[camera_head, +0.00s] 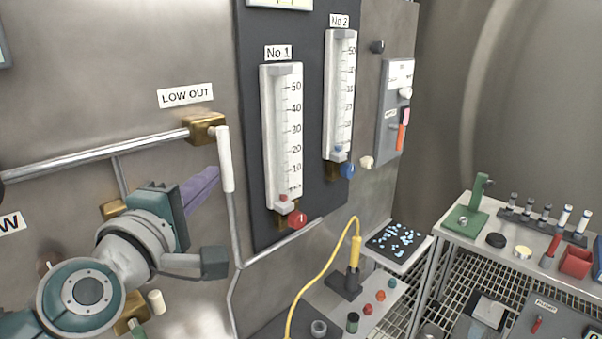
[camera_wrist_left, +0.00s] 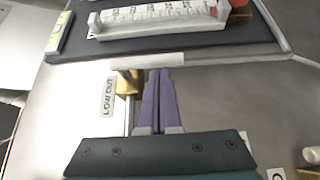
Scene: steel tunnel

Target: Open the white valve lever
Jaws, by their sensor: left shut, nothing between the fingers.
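The white valve lever (camera_head: 226,160) points down from the brass valve (camera_head: 205,128) beside the LOW OUT label. In the left wrist view the lever (camera_wrist_left: 158,58) lies across the picture just beyond my fingertips, and the brass valve (camera_wrist_left: 127,84) is left of them. My left gripper (camera_head: 214,172) has its purple fingers shut together and empty, just left of the lever in the head view. It also shows in the left wrist view (camera_wrist_left: 159,72). I cannot tell whether the tips touch the lever. My right gripper is not in view.
A steel pipe (camera_head: 95,157) runs to the valve from the left. Gauge No 1 (camera_head: 282,135) and gauge No 2 (camera_head: 340,95) stand right of the lever on a dark panel. A yellow cable (camera_head: 323,268) and a bench (camera_head: 465,225) with small items are at lower right.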

